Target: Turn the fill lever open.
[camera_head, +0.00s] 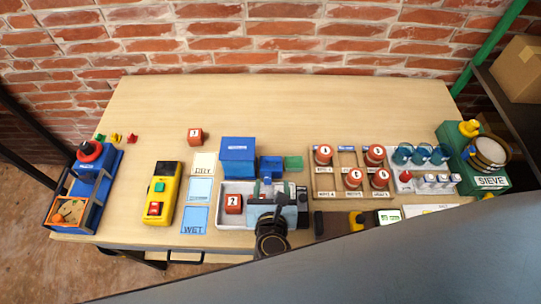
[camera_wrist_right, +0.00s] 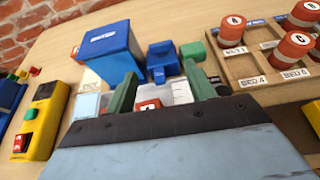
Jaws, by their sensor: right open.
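A tall blue box with a white label (camera_head: 238,158) stands mid-table; it also shows in the right wrist view (camera_wrist_right: 108,48). A smaller blue part (camera_head: 270,168) sits to its right, also in the right wrist view (camera_wrist_right: 161,62), with a green block (camera_head: 293,162) beyond. I cannot tell which part is the fill lever. My right gripper (camera_head: 268,187) is open over the white tray (camera_head: 223,219), in front of the blue part and apart from it in the picture. Its two greenish fingers (camera_wrist_right: 160,92) hold nothing. A red numbered block (camera_head: 233,204) lies in the tray, left of the gripper. My left gripper is not in view.
A wooden rack with several red cylinders (camera_head: 353,178) stands right of my right gripper. A yellow button box (camera_head: 163,195) and blue cards (camera_head: 195,219) are to the left. A green sieve machine (camera_head: 490,183) is at the far right. The table's back strip is mostly bare.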

